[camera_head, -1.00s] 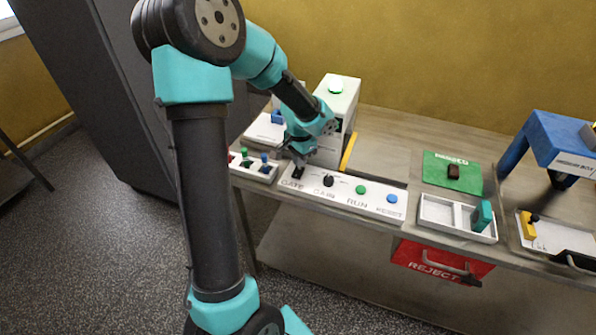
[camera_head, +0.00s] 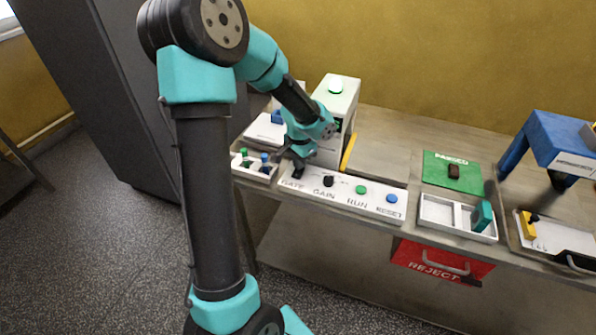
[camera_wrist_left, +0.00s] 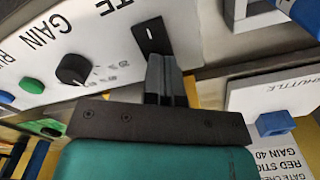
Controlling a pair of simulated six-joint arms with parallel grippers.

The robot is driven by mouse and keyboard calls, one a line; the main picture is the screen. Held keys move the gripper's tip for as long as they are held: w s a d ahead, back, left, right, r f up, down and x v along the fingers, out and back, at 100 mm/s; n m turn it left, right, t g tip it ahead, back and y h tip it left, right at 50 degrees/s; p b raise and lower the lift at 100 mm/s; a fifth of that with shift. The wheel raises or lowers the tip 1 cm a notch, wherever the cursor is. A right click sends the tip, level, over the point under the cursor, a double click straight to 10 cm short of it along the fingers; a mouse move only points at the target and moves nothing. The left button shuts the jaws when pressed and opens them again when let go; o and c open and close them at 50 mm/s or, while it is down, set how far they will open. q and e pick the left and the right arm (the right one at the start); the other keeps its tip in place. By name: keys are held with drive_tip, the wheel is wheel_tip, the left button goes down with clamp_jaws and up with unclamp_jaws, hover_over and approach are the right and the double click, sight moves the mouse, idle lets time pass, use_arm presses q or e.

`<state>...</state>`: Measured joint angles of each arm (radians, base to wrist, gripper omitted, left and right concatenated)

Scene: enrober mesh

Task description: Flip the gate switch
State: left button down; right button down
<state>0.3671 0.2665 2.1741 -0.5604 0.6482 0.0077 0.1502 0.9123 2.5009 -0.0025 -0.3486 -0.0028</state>
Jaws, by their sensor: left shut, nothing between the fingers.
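The gate switch (camera_wrist_left: 151,38) is a black toggle plate on the white control panel (camera_head: 346,197), above the word GATE. In the left wrist view its plate shows just beyond my fingertips. My left gripper (camera_head: 297,173) is shut and empty, with its fingertips at the switch; it also shows in the left wrist view (camera_wrist_left: 166,65). The fingers overlap the lower part of the switch, and I cannot tell whether they touch it. My right gripper is not in view.
Beside the switch are a black GAIN knob (camera_head: 328,181), a green RUN button (camera_head: 361,190) and a blue RESET button (camera_head: 392,198). A small tray (camera_head: 254,170) with coloured pegs lies left.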

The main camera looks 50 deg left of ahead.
use_arm(q)
drive_tip(key=shift+f, duration=0.35)
drive_tip(key=shift+r, duration=0.1)
idle(0.3)
drive_tip(key=shift+r, duration=3.45)
drive_tip(key=shift+f, duration=0.1)
